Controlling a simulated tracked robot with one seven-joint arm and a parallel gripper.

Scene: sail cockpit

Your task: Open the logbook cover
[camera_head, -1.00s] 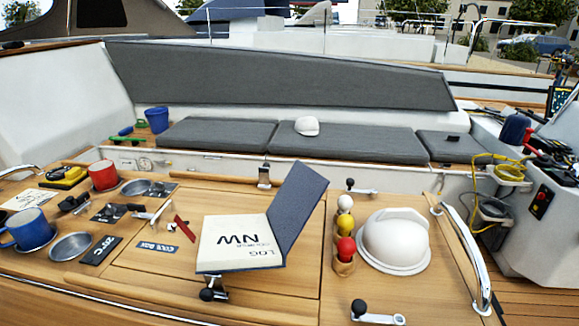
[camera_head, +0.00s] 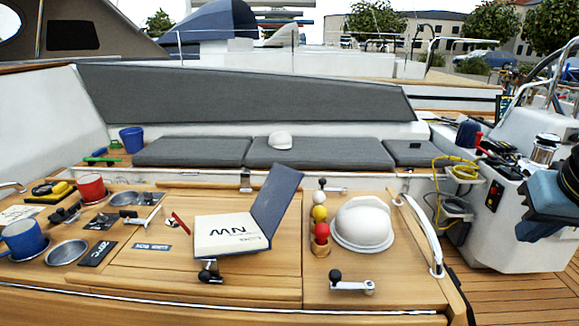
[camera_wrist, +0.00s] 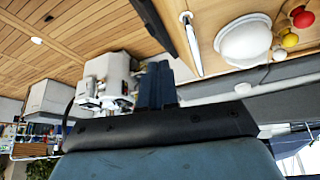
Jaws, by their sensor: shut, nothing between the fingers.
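My gripper (camera_wrist: 158,84) shows in the wrist view as two blue fingers close together, shut and empty. In the head view my blue and black arm (camera_head: 548,198) is at the far right, well apart from the logbook. The logbook is not in the wrist view.
Right of the logbook stand red, yellow and white balls (camera_head: 320,222) in a wooden holder and a white helmet-like dome (camera_head: 362,223). A winch handle (camera_head: 350,285) lies in front. Mugs (camera_head: 22,240) and bowls are at left. A curved rail (camera_head: 422,232) edges the table's right side.

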